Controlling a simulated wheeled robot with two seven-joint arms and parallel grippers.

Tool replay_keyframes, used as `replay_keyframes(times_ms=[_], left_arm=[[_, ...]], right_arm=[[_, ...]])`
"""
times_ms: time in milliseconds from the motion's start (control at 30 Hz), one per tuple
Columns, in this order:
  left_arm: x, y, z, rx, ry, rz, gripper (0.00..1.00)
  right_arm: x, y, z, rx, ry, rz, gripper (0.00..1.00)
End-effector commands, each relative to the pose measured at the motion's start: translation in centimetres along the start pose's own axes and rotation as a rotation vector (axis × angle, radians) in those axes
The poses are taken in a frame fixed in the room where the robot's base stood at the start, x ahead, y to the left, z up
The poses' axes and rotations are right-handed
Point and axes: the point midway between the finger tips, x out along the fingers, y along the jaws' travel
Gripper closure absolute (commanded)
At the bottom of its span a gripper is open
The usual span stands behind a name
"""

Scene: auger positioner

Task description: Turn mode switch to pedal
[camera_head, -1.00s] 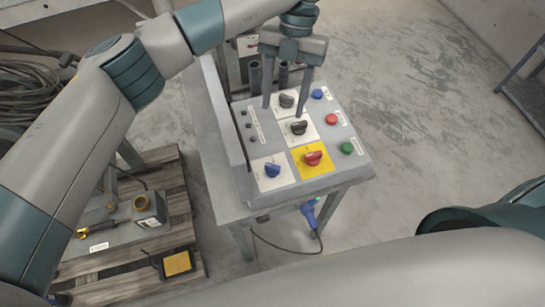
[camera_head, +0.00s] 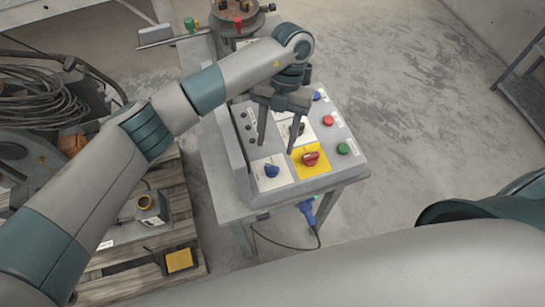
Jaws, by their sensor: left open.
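The control panel (camera_head: 314,183) has several rotary switches; their labels are too small to read, so I cannot tell which is the mode switch. A blue knob (camera_head: 272,171) is on a white plate at the front left. A red knob (camera_head: 311,158) is on a yellow plate beside it. A black knob (camera_head: 300,128) behind them is partly covered by a finger, and the rearmost black knob is hidden. My left gripper (camera_head: 276,149) is open, pointing down over the panel, its fingertips just behind the blue knob. I see nothing between them. My right gripper is out of view.
Blue (camera_head: 316,96), red (camera_head: 328,120) and green (camera_head: 343,148) push buttons line the panel's right side. A raised wall (camera_head: 232,150) borders its left. A metal fixture (camera_head: 238,18) stands behind. A pallet (camera_head: 180,205) with gear is at left.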

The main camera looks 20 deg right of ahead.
Motion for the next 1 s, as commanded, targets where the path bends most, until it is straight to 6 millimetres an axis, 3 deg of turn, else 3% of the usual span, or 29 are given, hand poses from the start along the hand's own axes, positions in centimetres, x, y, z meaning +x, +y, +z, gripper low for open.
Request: replay_keyframes(times_ms=[533,1000], left_arm=[[6.8,-0.1,-0.1,0.000,0.002,-0.002,0.49],[7.7,0.0,0.0,0.000,0.000,0.000,0.49]], right_arm=[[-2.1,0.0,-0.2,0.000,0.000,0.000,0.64],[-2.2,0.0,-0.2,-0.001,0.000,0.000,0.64]])
